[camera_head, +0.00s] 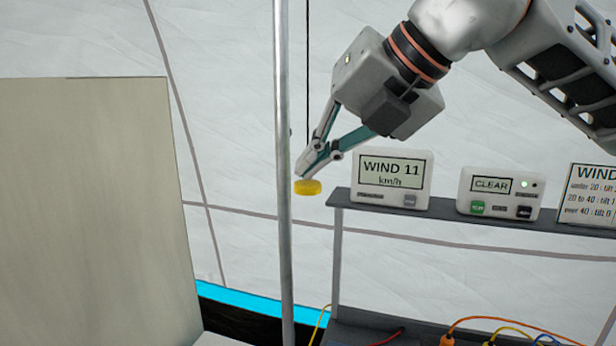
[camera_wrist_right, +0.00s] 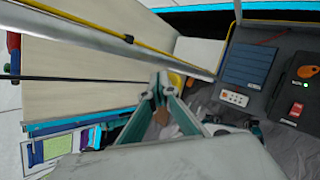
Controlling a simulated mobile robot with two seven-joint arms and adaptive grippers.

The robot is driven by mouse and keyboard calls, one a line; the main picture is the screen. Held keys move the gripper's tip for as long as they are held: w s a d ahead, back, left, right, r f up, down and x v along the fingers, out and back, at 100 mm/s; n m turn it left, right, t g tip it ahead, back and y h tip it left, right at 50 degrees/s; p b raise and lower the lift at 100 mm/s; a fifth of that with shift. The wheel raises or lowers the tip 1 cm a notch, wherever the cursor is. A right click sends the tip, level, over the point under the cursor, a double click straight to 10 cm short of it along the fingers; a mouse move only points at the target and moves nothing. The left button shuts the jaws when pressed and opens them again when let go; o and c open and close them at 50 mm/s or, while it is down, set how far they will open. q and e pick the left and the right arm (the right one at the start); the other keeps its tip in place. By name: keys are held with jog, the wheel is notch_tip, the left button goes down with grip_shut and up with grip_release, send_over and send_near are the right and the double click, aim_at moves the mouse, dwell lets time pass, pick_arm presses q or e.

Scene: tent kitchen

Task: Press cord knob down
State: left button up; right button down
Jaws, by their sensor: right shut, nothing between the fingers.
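The yellow cord knob (camera_head: 308,187) is a small flat disc just right of the metal pole. A thin black cord (camera_head: 307,60) runs down from above toward it. My right gripper (camera_head: 303,170) is shut and empty, pointing down and left, with its fingertips right above the knob. They look in contact with its top or very close; I cannot tell which. In the right wrist view, the knob (camera_wrist_right: 177,79) shows partly behind the fingertips (camera_wrist_right: 163,84), and the cord (camera_wrist_right: 70,79) runs in from the left. My left gripper is not in view.
A metal pole (camera_head: 283,120) stands close left of the knob. A shelf (camera_head: 450,215) at the right holds a display reading WIND 11 km/h (camera_head: 391,178), a CLEAR unit (camera_head: 499,194) and a wind sign (camera_head: 590,195). A pale panel (camera_head: 85,200) stands at the left.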

aim_at(312, 183)
jog(key=shift+f, duration=0.2)
jog(key=shift+f+b, duration=0.35)
jog(key=shift+b, duration=0.05)
dwell(0.3)
jog(key=shift+r, duration=0.5)
jog(key=shift+p, duration=0.3)
jog(key=shift+r+p, duration=1.85)
jog(key=shift+r, duration=1.2)
jog(key=shift+f, duration=0.1)
